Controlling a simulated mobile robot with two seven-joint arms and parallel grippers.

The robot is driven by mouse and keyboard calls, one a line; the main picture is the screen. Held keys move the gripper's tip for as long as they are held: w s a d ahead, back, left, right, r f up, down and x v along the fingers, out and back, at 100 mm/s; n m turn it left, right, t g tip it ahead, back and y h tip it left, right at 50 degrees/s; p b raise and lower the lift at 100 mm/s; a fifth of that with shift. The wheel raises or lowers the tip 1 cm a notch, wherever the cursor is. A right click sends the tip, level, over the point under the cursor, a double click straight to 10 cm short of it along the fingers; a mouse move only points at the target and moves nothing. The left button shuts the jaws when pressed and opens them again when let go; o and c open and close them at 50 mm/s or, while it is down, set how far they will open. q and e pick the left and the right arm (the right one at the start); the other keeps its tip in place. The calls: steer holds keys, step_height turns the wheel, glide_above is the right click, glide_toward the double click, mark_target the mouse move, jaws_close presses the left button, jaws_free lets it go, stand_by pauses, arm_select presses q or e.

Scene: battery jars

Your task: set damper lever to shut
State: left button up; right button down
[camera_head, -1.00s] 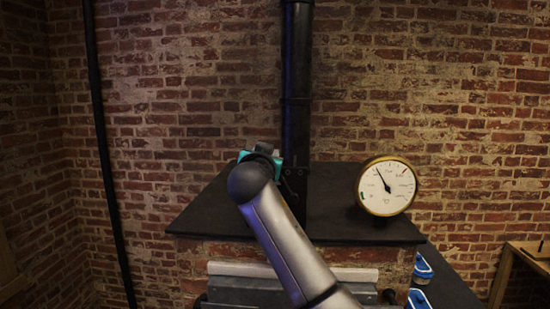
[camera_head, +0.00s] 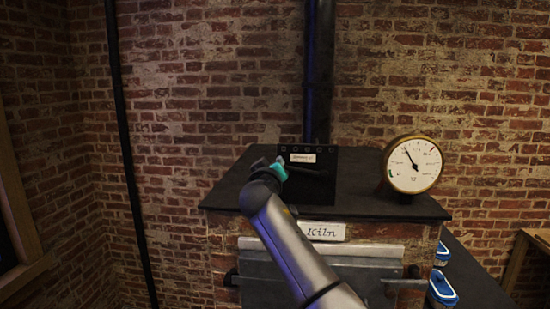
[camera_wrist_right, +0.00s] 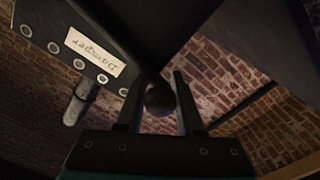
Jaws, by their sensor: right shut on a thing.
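The black damper plate (camera_head: 322,192) stands on the kiln top in front of the flue pipe, with a small white label (camera_head: 303,158). The plate and its "Damper" label (camera_wrist_right: 95,52) also show in the right wrist view. A dark lever (camera_head: 309,171) reaches left across the plate to my right gripper (camera_head: 279,169), which is at the plate's left edge. In the right wrist view, the lever's round dark knob (camera_wrist_right: 160,99) sits between the fingers of the right gripper (camera_wrist_right: 158,98), which is shut on it. My left gripper is not in view.
The kiln (camera_head: 425,209) has a "Kiln" sign (camera_head: 322,231) on its front. A round brass gauge (camera_head: 413,165) stands at the right of its top. The flue pipe (camera_head: 319,70) rises behind the plate. Blue-lidded jars (camera_head: 442,289) stand at the lower right. A grey peg (camera_wrist_right: 80,104) shows beside the plate.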

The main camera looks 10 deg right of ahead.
steer(key=shift+a+f+n+b, duration=0.1)
steer(key=shift+f+n+b, duration=0.2)
steer(key=shift+f+n, duration=0.95)
steer(key=shift+f, duration=0.25)
steer(key=c, duration=0.5)
jaws_free()
steer(key=shift+r, duration=0.1)
steer(key=shift+c, duration=0.2)
steer(key=shift+s+r, duration=0.1)
steer(key=b+v, duration=0.2)
steer(key=v, duration=1.3)
